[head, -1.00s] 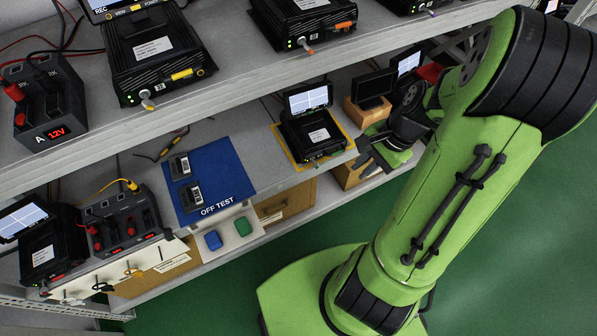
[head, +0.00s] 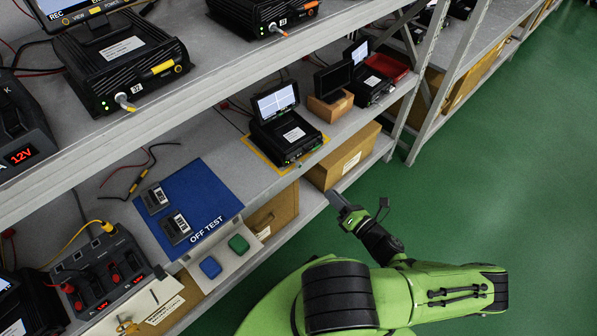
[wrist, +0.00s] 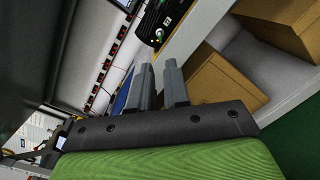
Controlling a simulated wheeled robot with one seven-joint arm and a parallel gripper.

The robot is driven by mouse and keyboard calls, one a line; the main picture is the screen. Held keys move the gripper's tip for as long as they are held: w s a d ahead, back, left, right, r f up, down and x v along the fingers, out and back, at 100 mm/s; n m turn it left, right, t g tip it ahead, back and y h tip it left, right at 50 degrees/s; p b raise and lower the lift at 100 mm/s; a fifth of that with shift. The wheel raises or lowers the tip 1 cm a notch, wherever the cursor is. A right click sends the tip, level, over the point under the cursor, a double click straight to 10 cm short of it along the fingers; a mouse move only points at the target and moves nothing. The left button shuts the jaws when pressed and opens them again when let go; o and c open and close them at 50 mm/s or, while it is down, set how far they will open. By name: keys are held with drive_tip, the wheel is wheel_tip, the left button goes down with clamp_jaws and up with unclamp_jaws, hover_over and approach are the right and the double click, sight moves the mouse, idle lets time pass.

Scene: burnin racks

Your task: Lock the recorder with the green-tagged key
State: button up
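The recorder (head: 290,136), a black box with a small lit screen (head: 277,100), stands inside a yellow outline on the middle shelf. Its front edge shows in the wrist view (wrist: 172,14), with a green light and a small silver round fitting (wrist: 158,34). I cannot tell whether a key sits there. A green tag-like piece (head: 239,243) and a blue one (head: 210,267) are on the white ledge below the blue mat; no key is clear on either. My gripper (head: 343,206) is in front of the shelf, below and right of the recorder. Its fingers (wrist: 160,82) are apart, with nothing visible between them.
The blue OFF TEST mat (head: 192,205) holds two dark modules. A charger (head: 100,265) stands left, with a yellow-tagged key (head: 126,325) below it. Cardboard boxes (head: 345,157) sit under the shelf. The upper shelf (head: 150,112) overhangs. Green floor at right is free.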

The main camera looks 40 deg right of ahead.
drive_tip(key=w+b, duration=0.1)
drive_tip(key=w, duration=0.8)
drive_tip(key=w+b, duration=0.1)
drive_tip(key=w, duration=0.4)
drive_tip(key=shift+d+b, duration=0.3)
clamp_jaws()
